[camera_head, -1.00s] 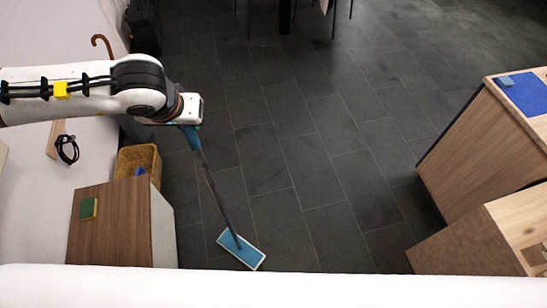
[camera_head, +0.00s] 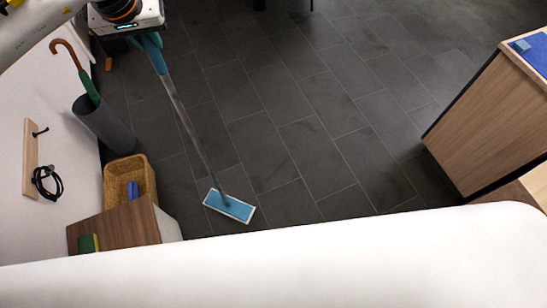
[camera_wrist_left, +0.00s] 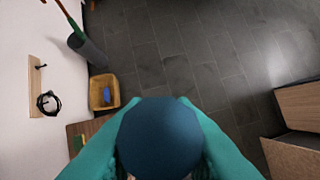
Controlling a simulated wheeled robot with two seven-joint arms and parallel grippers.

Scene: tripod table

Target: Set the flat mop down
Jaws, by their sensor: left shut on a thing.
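The flat mop has a blue rectangular head (camera_head: 230,206) with a pale rim and a long grey handle with a teal grip at the top. Its head is low over or on the dark tile floor; I cannot tell whether it touches. The handle leans up and to the left. My left gripper (camera_head: 150,42) is shut on the teal upper end of the handle. In the left wrist view, the teal fingers close around the round dark-blue handle end (camera_wrist_left: 160,138), which hides the rest of the mop. My right gripper is not in view.
A wall rack with a hook (camera_head: 31,158) and a black looped cord (camera_head: 46,183) is at left. An umbrella stand (camera_head: 104,125), a wicker basket (camera_head: 130,180) and a wooden cabinet (camera_head: 125,226) stand along the wall. Wooden cabinets (camera_head: 485,125) are at right. The middle floor is clear.

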